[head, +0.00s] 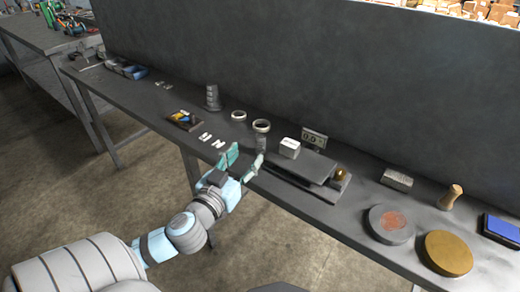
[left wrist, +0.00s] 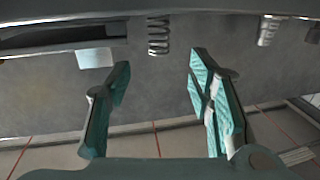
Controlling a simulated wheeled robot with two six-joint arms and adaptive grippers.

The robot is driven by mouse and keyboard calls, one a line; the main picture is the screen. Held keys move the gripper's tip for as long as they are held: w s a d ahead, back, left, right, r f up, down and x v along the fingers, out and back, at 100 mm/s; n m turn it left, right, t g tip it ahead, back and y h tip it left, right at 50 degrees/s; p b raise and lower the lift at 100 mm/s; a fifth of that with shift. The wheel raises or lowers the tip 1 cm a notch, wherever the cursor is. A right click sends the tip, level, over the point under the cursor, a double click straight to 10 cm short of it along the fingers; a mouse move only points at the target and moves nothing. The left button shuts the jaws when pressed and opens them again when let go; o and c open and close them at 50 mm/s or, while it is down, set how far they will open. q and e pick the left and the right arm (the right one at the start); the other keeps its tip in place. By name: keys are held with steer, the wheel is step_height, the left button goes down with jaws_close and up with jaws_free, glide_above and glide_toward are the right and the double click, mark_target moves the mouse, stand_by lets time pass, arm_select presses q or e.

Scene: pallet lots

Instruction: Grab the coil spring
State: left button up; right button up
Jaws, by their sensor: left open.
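A grey coil spring (left wrist: 158,36) shows at the top middle of the left wrist view, beyond the fingertips and lined up with the gap between them. In the head view it seems to be the upright grey coil (head: 261,142) on the workbench, just past my left gripper, with a pale ring at its top. My left gripper (head: 245,158) is open and empty, at the bench's front edge. Its two teal fingers also show apart in the left wrist view (left wrist: 160,72). Nothing is between them. My right gripper is not in view.
Another grey coiled stack (head: 212,98) and a pale ring (head: 238,115) stand farther left. Round discs (head: 391,223) lie to the right. A dark panel (head: 300,70) rises behind the bench.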

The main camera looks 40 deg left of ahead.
mark_target(258, 142)
arm_select(q)
steer(key=x, duration=0.8)
steer(key=shift+d+f+b, duration=0.1)
steer(key=shift+b, duration=0.25)
steer(key=shift+s, duration=0.1)
steer(key=shift+c, duration=1)
jaws_close()
